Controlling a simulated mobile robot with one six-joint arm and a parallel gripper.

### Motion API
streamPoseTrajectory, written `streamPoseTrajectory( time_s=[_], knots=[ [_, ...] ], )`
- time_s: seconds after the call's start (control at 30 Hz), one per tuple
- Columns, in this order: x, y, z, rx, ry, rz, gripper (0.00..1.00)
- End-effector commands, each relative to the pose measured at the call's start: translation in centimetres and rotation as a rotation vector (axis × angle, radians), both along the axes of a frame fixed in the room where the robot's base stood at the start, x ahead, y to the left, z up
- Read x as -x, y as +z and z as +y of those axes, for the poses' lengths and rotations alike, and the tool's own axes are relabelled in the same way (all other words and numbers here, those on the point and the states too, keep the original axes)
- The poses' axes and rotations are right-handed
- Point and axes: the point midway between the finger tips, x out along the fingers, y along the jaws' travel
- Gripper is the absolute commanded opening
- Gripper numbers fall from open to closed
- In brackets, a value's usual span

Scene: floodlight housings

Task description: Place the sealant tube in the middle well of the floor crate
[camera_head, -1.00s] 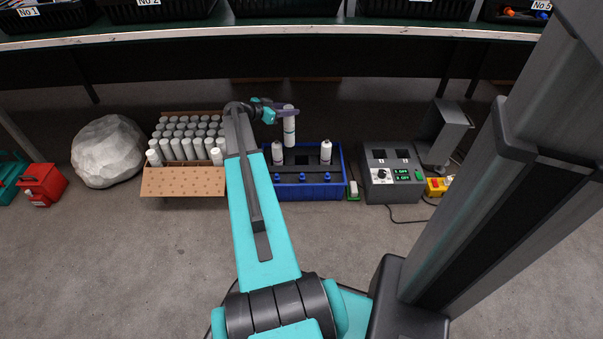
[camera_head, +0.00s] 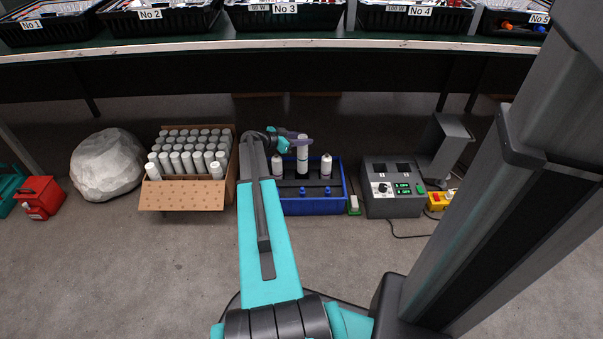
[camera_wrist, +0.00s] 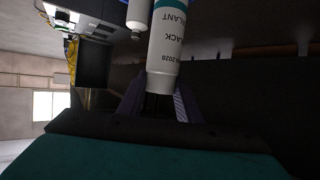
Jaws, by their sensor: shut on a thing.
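My gripper (camera_head: 301,141) is shut on the top end of a white sealant tube (camera_head: 302,162). The tube is upright over the middle of the blue floor crate (camera_head: 316,208), between two other white tubes, one on the left (camera_head: 277,165) and one on the right (camera_head: 326,166). Its lower end is at or just above the dark insert; I cannot tell whether it is in the middle well. In the wrist view, the held tube (camera_wrist: 167,52) shows its printed label between my fingers (camera_wrist: 158,103). Another tube (camera_wrist: 138,14) shows beside it.
A cardboard box (camera_head: 182,198) of several white tubes stands left of the crate, with a pale rock (camera_head: 106,164) beyond it. A shelf edge (camera_head: 300,46) runs above.

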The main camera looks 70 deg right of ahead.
Motion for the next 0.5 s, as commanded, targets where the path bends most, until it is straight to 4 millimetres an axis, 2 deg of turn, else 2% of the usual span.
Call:
streamPoseTrajectory(
  time_s=[0.3, 0.5],
  knots=[
    [0.0, -3.9, -0.1, 0.001, 0.002, 0.002, 0.0],
    [0.0, -4.2, 0.0, 0.002, 0.001, 0.001, 0.0]
  ],
)
